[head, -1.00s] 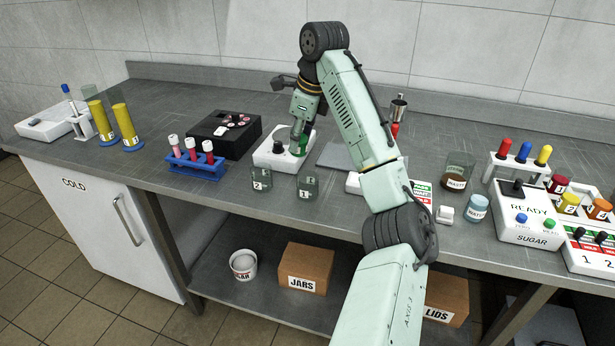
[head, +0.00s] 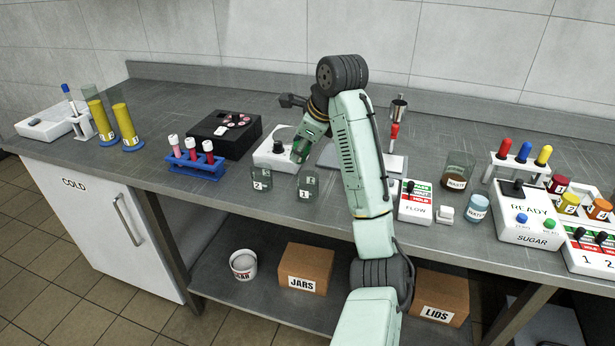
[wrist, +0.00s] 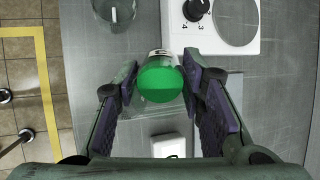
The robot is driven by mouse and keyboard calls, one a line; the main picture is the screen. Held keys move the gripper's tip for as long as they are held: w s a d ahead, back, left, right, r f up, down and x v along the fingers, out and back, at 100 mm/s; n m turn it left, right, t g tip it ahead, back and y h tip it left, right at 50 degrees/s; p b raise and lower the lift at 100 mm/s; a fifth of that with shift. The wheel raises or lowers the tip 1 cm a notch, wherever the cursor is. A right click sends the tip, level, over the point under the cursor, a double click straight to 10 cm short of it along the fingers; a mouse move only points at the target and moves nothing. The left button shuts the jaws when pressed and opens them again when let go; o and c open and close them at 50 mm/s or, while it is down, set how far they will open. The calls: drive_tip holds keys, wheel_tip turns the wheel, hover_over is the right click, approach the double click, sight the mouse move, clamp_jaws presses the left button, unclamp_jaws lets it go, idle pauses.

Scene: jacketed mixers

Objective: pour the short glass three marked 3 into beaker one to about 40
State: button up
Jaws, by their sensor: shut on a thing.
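My gripper (wrist: 160,84) is shut on a short glass holding green liquid (wrist: 160,82), seen between the two fingers in the wrist view. A white band shows at its far edge; its number cannot be read. A clear beaker, number not readable, shows at the top left of the wrist view (wrist: 115,12).
Beaker two (head: 261,179) stands just left of beaker one. The white hotplate (head: 268,158) with a black knob is behind them. A blue rack of tubes (head: 192,166) is at left.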

drive_tip(key=shift+f+t+y, duration=0.6)
drive_tip(key=shift+f+t, duration=0.3)
drive_tip(key=shift+t, duration=0.2)
drive_tip(key=shift+f+t+y+b, duration=0.2)
drive_tip(key=shift+t+b, duration=0.3)
drive_tip(key=shift+b, duration=1.35)
drive_tip(key=shift+f+t+y+b, duration=0.1)
drive_tip(key=shift+t+y+b, duration=0.3)
drive_tip(key=shift+b, duration=1.4)
idle(1.7)
drive_tip(key=shift+f+t+b, duration=0.1)
drive_tip(key=shift+t+b, duration=0.3)
drive_tip(key=shift+b, duration=0.25)
idle(0.9)
